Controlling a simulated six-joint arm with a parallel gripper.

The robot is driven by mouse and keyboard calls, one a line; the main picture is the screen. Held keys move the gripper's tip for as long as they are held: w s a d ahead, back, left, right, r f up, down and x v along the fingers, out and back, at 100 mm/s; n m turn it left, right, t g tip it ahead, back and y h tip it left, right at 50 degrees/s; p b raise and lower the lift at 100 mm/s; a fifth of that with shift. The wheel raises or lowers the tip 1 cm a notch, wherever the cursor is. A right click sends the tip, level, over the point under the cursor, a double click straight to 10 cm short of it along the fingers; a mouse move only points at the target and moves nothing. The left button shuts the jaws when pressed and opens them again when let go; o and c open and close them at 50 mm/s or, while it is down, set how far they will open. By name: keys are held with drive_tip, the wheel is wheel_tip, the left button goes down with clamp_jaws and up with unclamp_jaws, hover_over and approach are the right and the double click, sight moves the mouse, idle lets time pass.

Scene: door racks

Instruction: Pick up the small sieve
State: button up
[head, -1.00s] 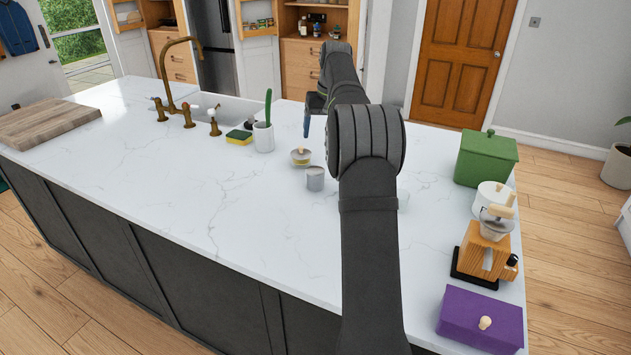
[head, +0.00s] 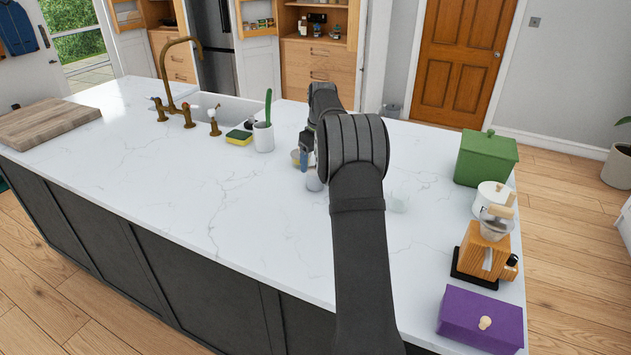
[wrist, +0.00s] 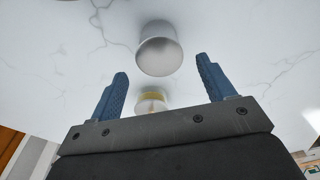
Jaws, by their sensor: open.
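My gripper (head: 304,160) is low over the island top, pointing down, with its blue fingers apart and nothing held. Its fingers also show in the wrist view (wrist: 161,67). A small round piece with a yellowish band (wrist: 151,103), possibly the small sieve, shows between the finger bases in the wrist view, partly cut off by the gripper body. In the head view this piece (head: 295,155) is mostly hidden behind the finger. A small grey-white cup (wrist: 158,50) stands beside it, beyond the fingertips; it also shows in the head view (head: 314,183). I cannot tell surely which is the sieve.
A white holder with a green brush (head: 264,136) and a yellow sponge (head: 239,137) stand left of the gripper. A green box (head: 486,158), grinder (head: 486,250) and purple box (head: 481,318) line the right edge.

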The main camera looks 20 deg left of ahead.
sight(315, 179)
drive_tip(key=shift+w+a+f, duration=0.1)
drive_tip(key=shift+a+f, duration=0.05)
drive_tip(key=shift+f, duration=3.1)
drive_tip(key=c, duration=1.1)
